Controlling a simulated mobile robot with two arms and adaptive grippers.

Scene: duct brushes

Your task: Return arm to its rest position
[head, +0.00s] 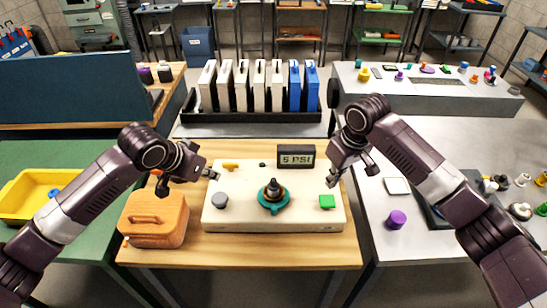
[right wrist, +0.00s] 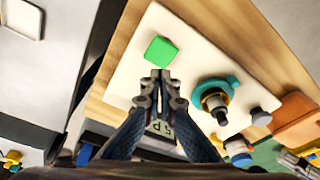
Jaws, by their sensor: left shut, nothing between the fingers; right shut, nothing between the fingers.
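My left gripper (head: 212,174) is shut and empty above the left back part of a cream panel box (head: 305,218). My right gripper (head: 331,181) is shut and empty above the panel's right side, near a green square button (head: 327,201). In the right wrist view its closed fingertips (right wrist: 160,76) appear just below the green button (right wrist: 161,51); whether they touch it is unclear. The panel also bears a teal-based black knob (head: 273,196), a grey round button (head: 220,199) and a small display (head: 296,155) reading "5 PSI".
A wooden box (head: 155,219) with a handle stands left of the panel. A black rack (head: 250,117) of white and blue upright pieces is behind. A yellow tray (head: 30,196) lies at far left. A purple cylinder (head: 397,219) and small parts lie on the right table.

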